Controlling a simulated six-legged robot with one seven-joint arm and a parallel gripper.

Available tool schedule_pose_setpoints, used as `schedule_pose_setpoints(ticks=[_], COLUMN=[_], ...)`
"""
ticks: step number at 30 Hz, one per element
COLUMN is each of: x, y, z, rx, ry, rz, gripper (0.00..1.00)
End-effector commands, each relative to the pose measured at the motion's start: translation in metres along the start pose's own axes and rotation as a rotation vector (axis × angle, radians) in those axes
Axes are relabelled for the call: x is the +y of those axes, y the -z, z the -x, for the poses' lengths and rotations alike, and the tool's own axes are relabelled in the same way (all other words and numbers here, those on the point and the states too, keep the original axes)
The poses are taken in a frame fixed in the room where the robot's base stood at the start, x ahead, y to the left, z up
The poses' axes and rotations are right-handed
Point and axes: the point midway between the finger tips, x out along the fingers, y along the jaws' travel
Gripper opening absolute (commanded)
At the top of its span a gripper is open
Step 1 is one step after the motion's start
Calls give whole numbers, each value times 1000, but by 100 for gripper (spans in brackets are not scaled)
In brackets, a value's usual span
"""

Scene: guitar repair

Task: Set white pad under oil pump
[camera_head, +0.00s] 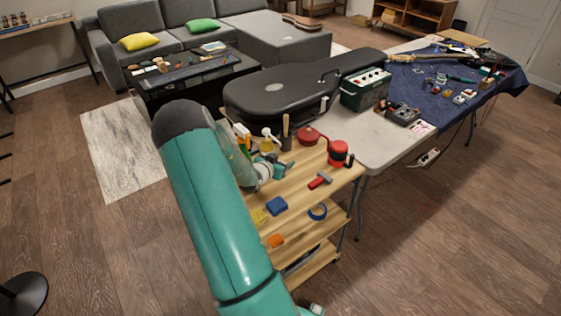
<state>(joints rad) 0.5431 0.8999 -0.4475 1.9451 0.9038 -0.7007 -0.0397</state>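A red can with a black part beside it (338,153) stands upright near the right edge of the wooden cart's top. A rounder red can (308,136) sits behind it to the left. I cannot tell which one is the oil pump. I cannot make out a white pad under either can or elsewhere on the cart. My teal arm reaches over the cart's left side. My gripper (282,168) is low over the cart top, left of both cans and apart from them. Its fingers are too small and partly hidden to show their opening or any held thing.
The wooden cart (338,180) also bears a spray bottle (267,141), a red-handled hammer (320,180), a blue block (276,205) and a blue tape ring (317,212). A table with a black guitar case (285,92) and green box (365,90) adjoins behind.

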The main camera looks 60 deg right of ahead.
Motion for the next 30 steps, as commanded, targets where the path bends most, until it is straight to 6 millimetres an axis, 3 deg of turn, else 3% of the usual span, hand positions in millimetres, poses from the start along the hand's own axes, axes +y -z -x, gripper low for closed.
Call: schedule_pose_setpoints(ticks=[1,6,13,24,30], x=[1,1,0,-1,0], y=[-11,-11,2,4,5], z=[-1,0,5,85,116], rx=[-12,-12,-11,-8,-7], ry=[-3,-2,0,2,0], rz=[8,7,2,6,6], gripper=[63,63,63,63,63])
